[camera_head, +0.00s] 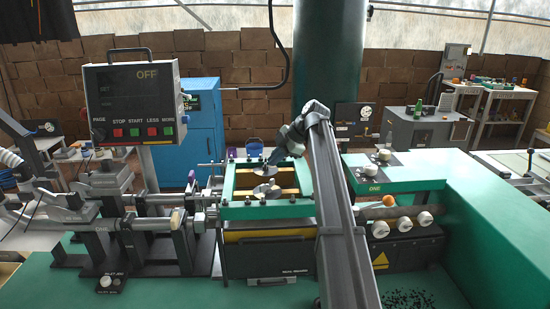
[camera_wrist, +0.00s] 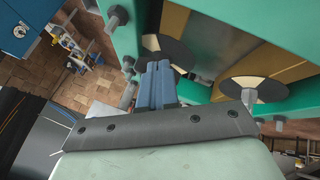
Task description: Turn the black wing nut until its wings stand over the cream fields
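Two round discs with black and cream fields lie inside the green frame of the machine. The far disc (camera_head: 256,167) is under my gripper; in the wrist view this disc (camera_wrist: 178,48) shows just beyond the fingertips. The near disc (camera_head: 267,190) lies closer to the front; in the wrist view this disc (camera_wrist: 268,90) is at the right, with a grey stud at its edge. My gripper (camera_head: 262,162) points down at the far disc. Its blue fingers (camera_wrist: 158,66) look close together, but any gap is unclear.
The green frame (camera_head: 262,212) surrounds the discs, with bolts along its sides. A control panel (camera_head: 130,100) reading OFF stands at the left. White knobs and an orange ball (camera_head: 389,200) are at the right. A blue cabinet (camera_head: 201,120) stands behind.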

